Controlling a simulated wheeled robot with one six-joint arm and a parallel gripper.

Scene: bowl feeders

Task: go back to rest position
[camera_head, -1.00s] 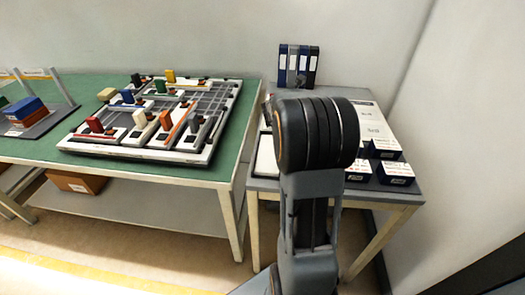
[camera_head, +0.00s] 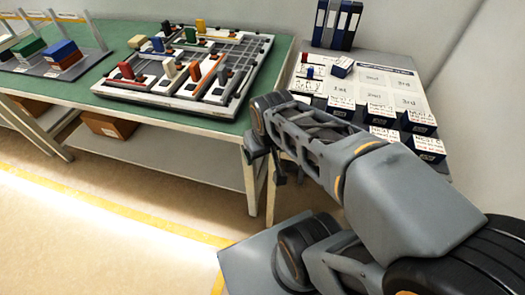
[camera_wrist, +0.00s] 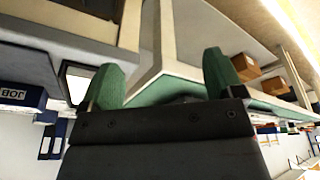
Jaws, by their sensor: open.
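My gripper (camera_wrist: 162,72) is open in the wrist view, with its two green fingers spread apart and nothing between them. In the head view my arm reaches from the lower right toward the gap between the green table (camera_head: 210,122) and the grey side table (camera_head: 436,62). The gripper's fingers are not clear in that view. The wrist view looks upside down; the green table's corner (camera_wrist: 150,92) shows behind the fingers.
A board (camera_head: 240,85) with several coloured blocks lies on the green table. Blue and green boxes sit on a rack (camera_head: 30,67) at left. The side table holds binders (camera_head: 336,25), a marked sheet (camera_head: 405,75) and small dark boxes (camera_head: 419,121). The floor (camera_head: 120,215) in front is clear.

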